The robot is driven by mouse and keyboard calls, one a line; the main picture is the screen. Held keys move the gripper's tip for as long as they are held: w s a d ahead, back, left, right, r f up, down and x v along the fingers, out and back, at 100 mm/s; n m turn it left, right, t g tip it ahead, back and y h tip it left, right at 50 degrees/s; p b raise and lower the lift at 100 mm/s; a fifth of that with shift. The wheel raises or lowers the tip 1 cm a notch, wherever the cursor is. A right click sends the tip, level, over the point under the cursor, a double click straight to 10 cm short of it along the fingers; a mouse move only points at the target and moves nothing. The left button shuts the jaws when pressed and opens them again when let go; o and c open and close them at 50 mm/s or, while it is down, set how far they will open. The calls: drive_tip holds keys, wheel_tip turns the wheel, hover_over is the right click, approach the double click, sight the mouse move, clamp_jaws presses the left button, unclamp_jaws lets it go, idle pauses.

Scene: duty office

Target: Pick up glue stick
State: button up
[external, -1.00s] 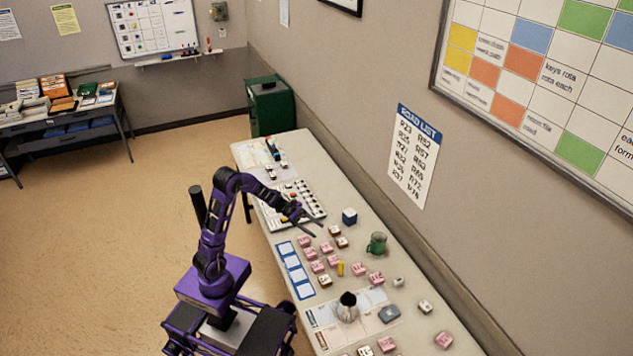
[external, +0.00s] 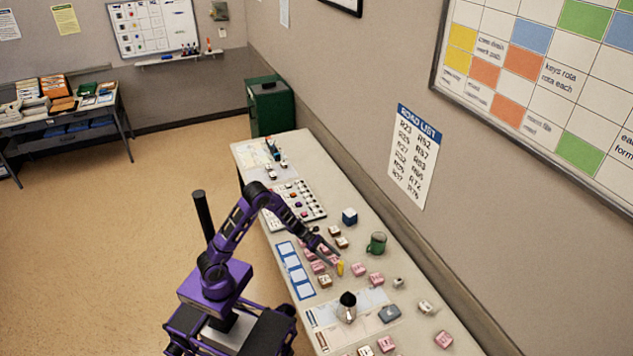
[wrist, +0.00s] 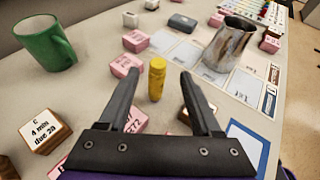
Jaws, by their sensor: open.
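The glue stick (wrist: 157,78) is a small yellow cylinder standing upright on the table. In the wrist view it stands just beyond and between my fingertips, and I see no contact. In the external view the glue stick (external: 340,268) shows right at the tip of my gripper (external: 333,255). My gripper (wrist: 158,82) is open and empty, with one dark finger on each side of the glue stick's line.
Pink blocks (wrist: 126,64) and wooden-sided blocks (wrist: 40,132) lie close around. A green mug (wrist: 46,42) stands to the left in the wrist view, a metal jug (wrist: 228,46) to the right. A grey box (wrist: 182,22) lies beyond.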

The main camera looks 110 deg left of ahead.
sight(341, 264)
drive_tip(key=x, duration=0.5)
drive_tip(key=shift+w+a+f, duration=0.1)
drive_tip(key=shift+a+f, duration=0.05)
clamp_jaws()
